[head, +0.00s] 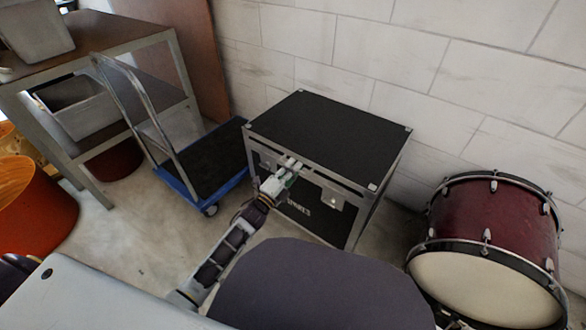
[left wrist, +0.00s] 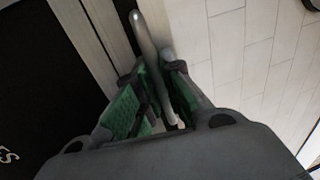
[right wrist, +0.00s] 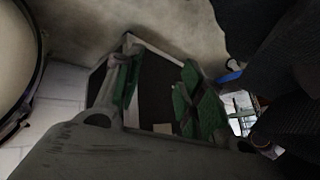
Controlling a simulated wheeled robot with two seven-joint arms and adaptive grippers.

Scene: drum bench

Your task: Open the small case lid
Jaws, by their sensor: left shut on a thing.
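The small case (head: 330,135) is a black box with silver edges and corners, standing on the floor against the wall. Its lid lies flat and closed on top. My left gripper (head: 289,170) is at the upper front edge of the case, just below the lid's rim. In the left wrist view the left gripper (left wrist: 158,88) has its green-padded fingers on both sides of a grey metal bar (left wrist: 146,40), shut on it. The exact joint of bar and lid is hidden. My right gripper (right wrist: 158,90) is open and empty, with a dark panel with a light edge beyond it.
A blue platform trolley (head: 205,165) stands left of the case, beside a shelf table (head: 100,40) with grey bins. An orange drum (head: 30,210) is at the far left. The wall is close behind the case.

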